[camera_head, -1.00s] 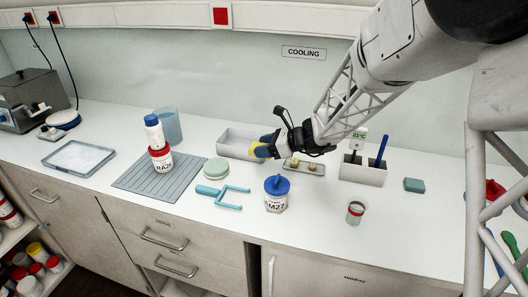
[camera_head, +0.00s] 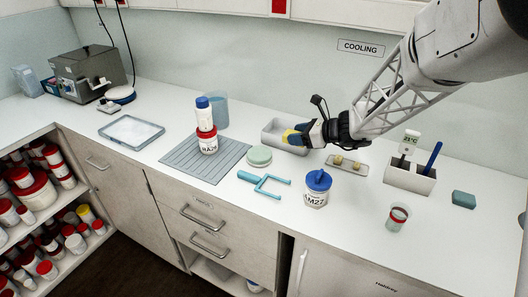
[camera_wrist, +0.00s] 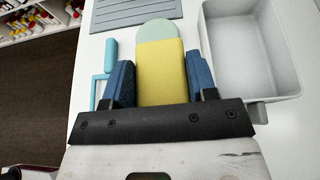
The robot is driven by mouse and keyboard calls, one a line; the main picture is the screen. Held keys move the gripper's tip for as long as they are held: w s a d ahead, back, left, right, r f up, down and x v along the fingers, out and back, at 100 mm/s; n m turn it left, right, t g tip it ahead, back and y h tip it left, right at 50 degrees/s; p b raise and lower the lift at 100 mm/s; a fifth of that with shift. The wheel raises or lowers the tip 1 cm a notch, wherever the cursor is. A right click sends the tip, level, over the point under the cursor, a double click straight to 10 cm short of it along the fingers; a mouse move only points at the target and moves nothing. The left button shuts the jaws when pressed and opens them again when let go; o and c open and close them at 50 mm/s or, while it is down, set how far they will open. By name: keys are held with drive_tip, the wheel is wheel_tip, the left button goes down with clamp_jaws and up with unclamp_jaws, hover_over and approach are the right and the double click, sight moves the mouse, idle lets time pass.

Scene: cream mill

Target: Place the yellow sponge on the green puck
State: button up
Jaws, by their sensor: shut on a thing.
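The yellow sponge (camera_wrist: 161,75) is held between the two blue fingers of my gripper (camera_wrist: 161,84) in the wrist view. In the head view a bit of the sponge (camera_head: 287,134) shows at the tip of my gripper (camera_head: 296,136), over the grey tray's front side. The pale green puck (camera_head: 259,156) lies on the white counter, left of and below the gripper in the head view. In the wrist view the puck (camera_wrist: 157,31) shows just beyond the sponge's far end, partly hidden by it. The gap between sponge and puck cannot be told.
A grey tray (camera_wrist: 287,88) is close on the gripper's right. A ribbed grey mat (camera_head: 190,170) bears stacked jars (camera_head: 208,142) at the left.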

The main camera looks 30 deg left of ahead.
wheel_tip(320, 180, up, 3)
hover_over(261, 153)
drive_tip(key=shift+d+f, duration=0.1)
drive_tip(key=shift+f, duration=0.15)
drive_tip(key=shift+f, duration=3)
drive_tip(key=shift+f, duration=1.9)
drive_tip(key=o, duration=0.9)
drive_tip(key=shift+f, duration=0.1)
